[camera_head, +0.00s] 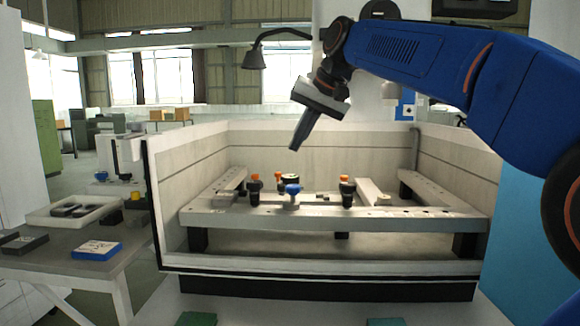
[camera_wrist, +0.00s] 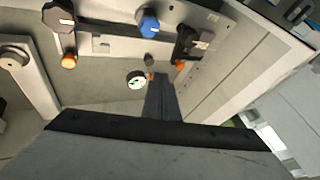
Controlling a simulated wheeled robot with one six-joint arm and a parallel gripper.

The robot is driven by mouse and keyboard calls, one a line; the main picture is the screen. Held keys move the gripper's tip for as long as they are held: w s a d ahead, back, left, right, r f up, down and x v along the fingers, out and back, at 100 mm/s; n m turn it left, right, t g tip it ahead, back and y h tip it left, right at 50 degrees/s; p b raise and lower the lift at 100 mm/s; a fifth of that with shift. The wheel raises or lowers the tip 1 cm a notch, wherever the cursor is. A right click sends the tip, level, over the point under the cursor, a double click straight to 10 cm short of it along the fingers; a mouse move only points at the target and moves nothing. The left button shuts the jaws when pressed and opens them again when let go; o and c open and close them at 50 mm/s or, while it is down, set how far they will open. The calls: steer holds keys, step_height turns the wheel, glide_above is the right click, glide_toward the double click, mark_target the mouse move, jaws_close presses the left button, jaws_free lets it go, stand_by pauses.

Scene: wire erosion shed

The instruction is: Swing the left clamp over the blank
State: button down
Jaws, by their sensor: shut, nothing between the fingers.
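The left clamp (camera_head: 254,191), black with an orange tip, stands on the front rail left of a blue knob (camera_head: 292,191). In the wrist view, turned about, this clamp (camera_wrist: 188,43) shows at right, its orange tip lower, with the blue knob (camera_wrist: 149,24) beside it. A like clamp (camera_head: 346,190) stands farther right on the rail. I cannot make out the blank for certain. My gripper (camera_head: 295,146) hangs tilted above the tank, well above the clamps and touching nothing. Its fingers (camera_wrist: 161,90) are shut and empty.
A round dial (camera_head: 291,177) and another orange-topped piece (camera_head: 279,176) sit behind the rail. A pale bar (camera_head: 371,191) with a round end lies right of the clamps. Tank walls (camera_head: 350,150) enclose the frame. A side table (camera_head: 60,262) is at left. Air above the rail is clear.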

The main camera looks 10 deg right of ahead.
steer(key=x, duration=0.6)
steer(key=w+x, duration=0.1)
steer(key=x, duration=0.2)
steer(key=shift+w+a, duration=0.1)
steer(key=shift+a, duration=0.05)
steer(key=a, duration=0.2)
steer(key=w+a, duration=0.1)
steer(key=shift+a+f, duration=0.25)
steer(key=shift+f, duration=0.15)
steer(key=shift+a, duration=0.25)
